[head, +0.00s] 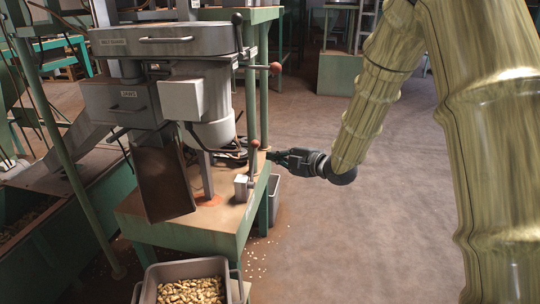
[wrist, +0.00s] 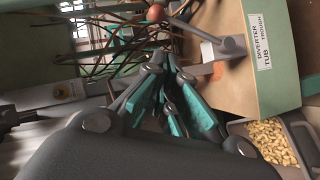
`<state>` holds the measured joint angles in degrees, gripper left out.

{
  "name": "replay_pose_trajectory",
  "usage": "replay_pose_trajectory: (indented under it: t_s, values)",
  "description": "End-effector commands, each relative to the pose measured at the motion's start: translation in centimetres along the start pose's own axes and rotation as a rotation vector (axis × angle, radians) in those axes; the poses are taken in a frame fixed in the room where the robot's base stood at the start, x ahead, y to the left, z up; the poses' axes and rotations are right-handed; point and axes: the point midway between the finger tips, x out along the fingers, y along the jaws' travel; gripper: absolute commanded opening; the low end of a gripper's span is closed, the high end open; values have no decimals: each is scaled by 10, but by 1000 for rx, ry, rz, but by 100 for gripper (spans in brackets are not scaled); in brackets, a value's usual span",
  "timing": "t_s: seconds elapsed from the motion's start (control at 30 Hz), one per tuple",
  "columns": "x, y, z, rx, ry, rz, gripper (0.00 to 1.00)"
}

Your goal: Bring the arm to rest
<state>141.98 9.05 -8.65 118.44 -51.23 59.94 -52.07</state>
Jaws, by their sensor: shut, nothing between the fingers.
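My arm reaches in from the right in the head view, with a black wrist. My gripper (head: 250,156) is at the right side of the green machine stand, close to the diverter lever; touching or apart is hard to tell there. In the wrist view my gripper (wrist: 184,108) shows dark fingers with teal pads, close together and empty. The grey diverter lever (wrist: 226,47) with its red knob (wrist: 155,13) lies beyond the fingers. In the head view its pale block (head: 241,188) stands on the stand top.
The grey machine (head: 165,40) and green stand (head: 222,228) fill the left. A tub of nuts (head: 147,286) stands in front; another grey bin (head: 274,200) is beside the stand. Nuts lie scattered on the floor. Brown floor (head: 370,240) is open to the right.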

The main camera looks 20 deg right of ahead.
Motion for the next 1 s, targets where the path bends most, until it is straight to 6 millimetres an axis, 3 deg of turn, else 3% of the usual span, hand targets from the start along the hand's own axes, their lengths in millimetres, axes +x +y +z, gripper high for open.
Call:
replay_pose_trajectory:
  t_s: [0.4,0.53,0.67,0.87,1.0]
  values:
    - [-4,0,0,1,-1,0,0]
    - [-3,-19,4,46,-20,-21,0]
    - [-2,-72,14,185,-85,-77,0]
    - [-17,-186,28,481,-249,-187,0]
    - [-38,-264,31,677,-381,-257,0]
